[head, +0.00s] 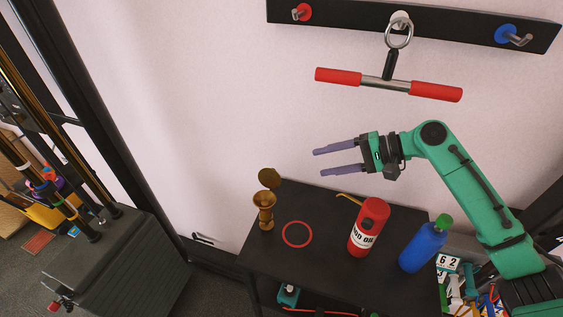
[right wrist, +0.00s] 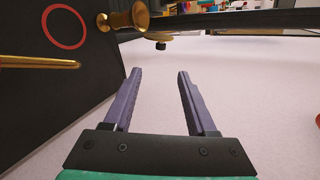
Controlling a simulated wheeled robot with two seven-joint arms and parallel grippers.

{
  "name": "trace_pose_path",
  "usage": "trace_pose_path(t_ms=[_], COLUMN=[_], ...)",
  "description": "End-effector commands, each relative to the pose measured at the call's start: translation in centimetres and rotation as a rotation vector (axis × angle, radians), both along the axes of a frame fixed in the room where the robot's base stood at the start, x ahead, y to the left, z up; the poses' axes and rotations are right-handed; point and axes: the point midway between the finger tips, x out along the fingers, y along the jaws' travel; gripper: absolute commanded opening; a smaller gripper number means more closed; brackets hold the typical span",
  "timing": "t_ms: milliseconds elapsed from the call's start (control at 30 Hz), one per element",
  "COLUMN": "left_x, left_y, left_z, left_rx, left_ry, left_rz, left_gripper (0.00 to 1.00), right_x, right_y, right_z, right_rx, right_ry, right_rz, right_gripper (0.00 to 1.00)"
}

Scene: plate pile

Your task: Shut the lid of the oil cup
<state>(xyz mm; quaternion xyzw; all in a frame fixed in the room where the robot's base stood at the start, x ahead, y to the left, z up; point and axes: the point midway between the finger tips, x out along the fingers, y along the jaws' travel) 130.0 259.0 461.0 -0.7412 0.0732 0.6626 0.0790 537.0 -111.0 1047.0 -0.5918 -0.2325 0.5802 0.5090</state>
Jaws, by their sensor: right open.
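The brass oil cup (head: 264,213) stands upright near the left end of the black table. Its round lid (head: 269,178) is open, raised at the back of the cup's rim. The right wrist view shows the cup (right wrist: 124,19) lying sideways in the picture, with the lid (right wrist: 157,37) beside its mouth. My right gripper (head: 317,161) is open and empty, above the table and to the right of the lid. Its two purple fingers (right wrist: 159,71) point toward the cup side without touching it. My left gripper is not in view.
A red ring (head: 297,234) is marked on the black table (head: 290,265) beside the cup. A red oil can (head: 368,228) with a brass spout and a blue bottle (head: 424,247) stand further right. A red-handled bar (head: 388,84) hangs on the wall above.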

Motion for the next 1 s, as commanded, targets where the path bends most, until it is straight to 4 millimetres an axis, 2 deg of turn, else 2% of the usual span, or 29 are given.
trace_pose_path(t_ms=[100, 200, 400, 567, 800, 833, 967, 1000], left_x=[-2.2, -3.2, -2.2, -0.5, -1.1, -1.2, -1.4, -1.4], left_y=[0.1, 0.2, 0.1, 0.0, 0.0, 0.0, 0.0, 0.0], left_z=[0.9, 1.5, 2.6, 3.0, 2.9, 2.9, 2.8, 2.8], left_rx=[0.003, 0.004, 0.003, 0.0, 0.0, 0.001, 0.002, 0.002], left_ry=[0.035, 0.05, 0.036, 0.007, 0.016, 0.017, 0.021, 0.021], left_rz=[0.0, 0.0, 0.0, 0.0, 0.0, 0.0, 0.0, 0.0], left_gripper=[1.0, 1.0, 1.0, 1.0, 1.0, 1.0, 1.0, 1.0], right_x=[0.6, 1.2, 2.2, 2.7, 2.7, 2.7, 2.7, 2.7], right_y=[2.7, 5.1, 9.3, 10.9, 11.0, 11.0, 11.0, 11.0], right_z=[-0.8, -2.1, -4.4, -5.5, -5.7, -5.7, -5.7, -5.7], right_rx=[0.003, 0.003, 0.001, 0.0, 0.0, 0.0, 0.0, 0.0], right_ry=[0.001, 0.002, 0.001, 0.0, -0.002, -0.002, -0.001, -0.001], right_rz=[0.004, 0.004, 0.004, 0.001, 0.001, 0.001, 0.0, 0.0], right_gripper=[0.57, 0.57, 0.57, 0.57, 0.57, 0.53, 0.04, 0.0])
